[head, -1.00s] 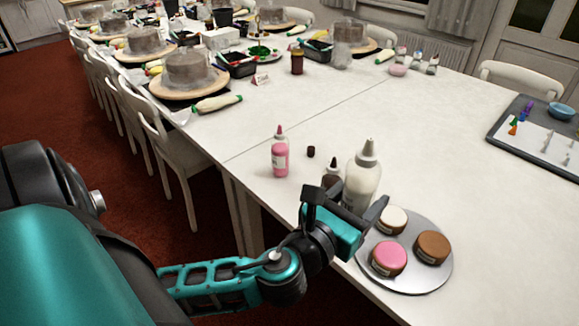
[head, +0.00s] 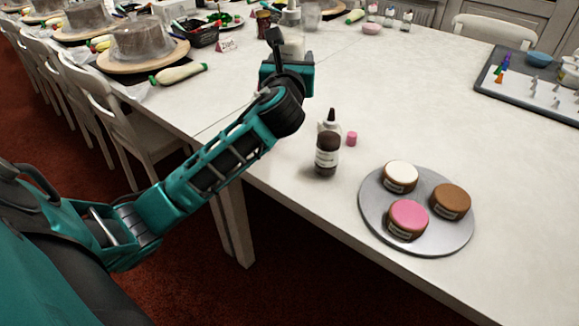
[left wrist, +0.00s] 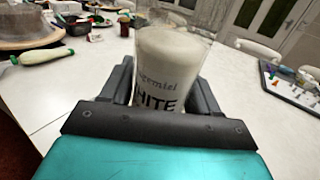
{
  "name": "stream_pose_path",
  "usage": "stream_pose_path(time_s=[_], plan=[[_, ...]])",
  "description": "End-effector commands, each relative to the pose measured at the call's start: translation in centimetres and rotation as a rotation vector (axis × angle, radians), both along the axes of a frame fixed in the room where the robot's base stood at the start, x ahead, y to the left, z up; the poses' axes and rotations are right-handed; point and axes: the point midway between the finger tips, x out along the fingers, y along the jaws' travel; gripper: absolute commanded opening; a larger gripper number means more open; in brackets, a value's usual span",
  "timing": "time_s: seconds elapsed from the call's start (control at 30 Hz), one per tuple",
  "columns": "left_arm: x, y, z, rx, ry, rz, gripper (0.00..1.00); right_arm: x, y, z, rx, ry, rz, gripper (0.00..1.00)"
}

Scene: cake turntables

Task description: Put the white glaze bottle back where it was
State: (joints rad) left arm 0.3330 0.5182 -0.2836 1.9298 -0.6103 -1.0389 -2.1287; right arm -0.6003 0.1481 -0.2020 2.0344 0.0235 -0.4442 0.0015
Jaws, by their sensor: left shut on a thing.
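The white glaze bottle (head: 293,47) is in my left gripper (head: 287,62), over the far part of the table in the head view. In the left wrist view the bottle (left wrist: 168,72) stands between the two fingers, with "WHITE" on its label. The gripper is shut on it. I cannot tell whether its base touches the table. My gripper hides its lower part in the head view. A brown glaze bottle (head: 327,155) stands upright on the near side of the table, apart from the gripper. The pink bottle is not visible now. My right gripper is not in view.
A small pink cap (head: 351,138) lies beside the brown bottle. A round grey plate (head: 440,238) holds pink, white and brown jars near the front edge. A dark tray (head: 482,85) is at right. The table's middle is clear.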

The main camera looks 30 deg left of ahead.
Motion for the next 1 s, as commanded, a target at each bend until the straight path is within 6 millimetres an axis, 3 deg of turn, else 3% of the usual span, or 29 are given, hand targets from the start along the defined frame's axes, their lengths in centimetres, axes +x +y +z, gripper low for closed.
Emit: stream_pose_path(time_s=[0.17, 0.5, 0.83, 1.0], plan=[[0.4, 0.6, -2.4, 0.002, 0.003, 0.016, 0.43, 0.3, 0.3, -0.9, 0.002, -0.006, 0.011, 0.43], [0.3, 0.6, -11.4, 0.002, 0.002, 0.015, 0.43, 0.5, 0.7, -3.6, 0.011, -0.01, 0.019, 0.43], [0.3, 0.5, -14.9, 0.002, 0.0, 0.014, 0.43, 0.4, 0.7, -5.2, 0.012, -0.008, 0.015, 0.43], [0.3, 0.5, -18.1, 0.003, 0.001, 0.014, 0.43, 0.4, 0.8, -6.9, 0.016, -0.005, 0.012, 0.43]])
